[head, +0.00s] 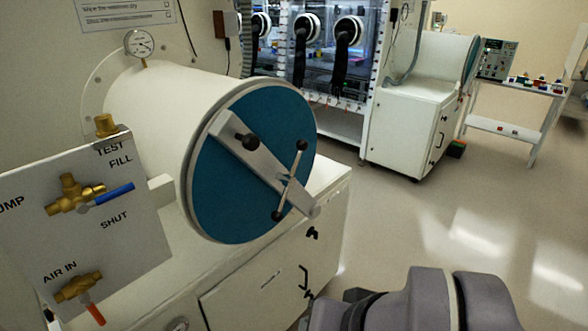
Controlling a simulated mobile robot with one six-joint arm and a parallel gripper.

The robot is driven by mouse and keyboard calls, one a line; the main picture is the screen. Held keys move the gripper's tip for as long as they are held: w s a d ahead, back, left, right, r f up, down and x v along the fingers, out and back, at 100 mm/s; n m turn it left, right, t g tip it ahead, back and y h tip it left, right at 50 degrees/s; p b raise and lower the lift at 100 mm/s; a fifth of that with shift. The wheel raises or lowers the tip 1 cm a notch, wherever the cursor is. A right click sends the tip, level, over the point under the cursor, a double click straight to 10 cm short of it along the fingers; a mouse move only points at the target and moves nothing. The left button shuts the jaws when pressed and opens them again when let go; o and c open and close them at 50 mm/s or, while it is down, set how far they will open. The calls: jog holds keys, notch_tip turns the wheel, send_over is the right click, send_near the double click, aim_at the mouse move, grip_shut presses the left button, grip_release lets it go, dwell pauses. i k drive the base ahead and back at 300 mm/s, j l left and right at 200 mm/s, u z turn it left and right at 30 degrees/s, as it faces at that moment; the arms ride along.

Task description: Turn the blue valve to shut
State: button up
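The blue valve is on a grey panel (110,245) at the left. Its brass body (72,195) carries a blue lever handle (114,193), which points right and slightly up. The handle lies between the label "FILL" (120,160) above and the label "SHUT" (114,219) below; it is not lined up with either word. "PUMP", partly cut off, is printed at the panel's left edge. Grey links of my arm (425,305) show at the bottom right, well apart from the panel. My gripper is not in view.
A second brass valve with a red handle (94,313) sits below, near "AIR IN". A white cylindrical chamber (165,105) with a teal door (230,190) and crossbar juts out right of the panel. A glovebox (325,60) and trolley (510,128) stand behind. The right floor is clear.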

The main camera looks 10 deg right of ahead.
aim_at(82, 208)
jog(key=u, duration=2.15)
jog(key=l+u, duration=0.7)
jog(key=k+l+u, duration=0.15)
jog(key=u, duration=0.25)
jog(key=l+z, duration=0.15)
jog(key=z, duration=1.25)
